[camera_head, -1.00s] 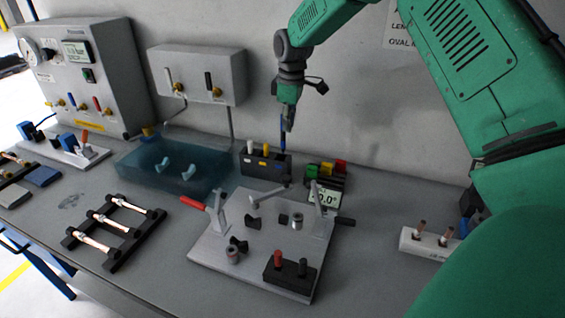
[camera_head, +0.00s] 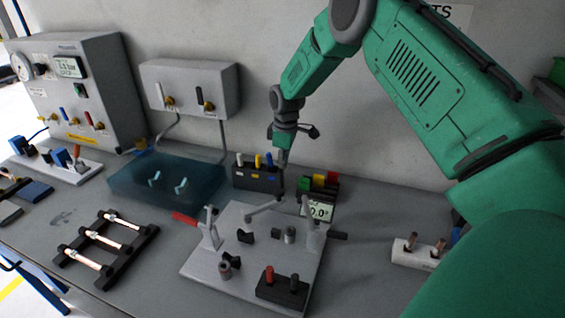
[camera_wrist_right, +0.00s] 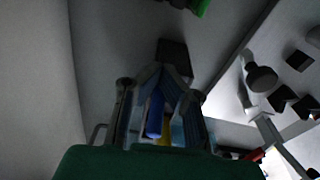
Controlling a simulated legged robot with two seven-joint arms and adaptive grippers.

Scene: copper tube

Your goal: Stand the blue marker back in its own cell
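The blue marker (camera_head: 270,160) stands in the dark marker holder (camera_head: 257,181) in the head view, beside the yellow marker (camera_head: 259,161) and the white marker (camera_head: 240,160). My right gripper (camera_head: 281,172) is low at the holder's right end, pointing down, just right of the blue marker. In the right wrist view the blue marker (camera_wrist_right: 155,113) shows between the fingers (camera_wrist_right: 163,72), whose tips look close together. I cannot tell whether they touch it. How deep the marker sits is hidden by the holder. My left gripper is not in view.
A display with coloured blocks (camera_head: 319,182) stands close right of the gripper. The clamp board (camera_head: 262,243) lies in front, and the blue bath (camera_head: 165,185) is left of the holder. The wall is close behind.

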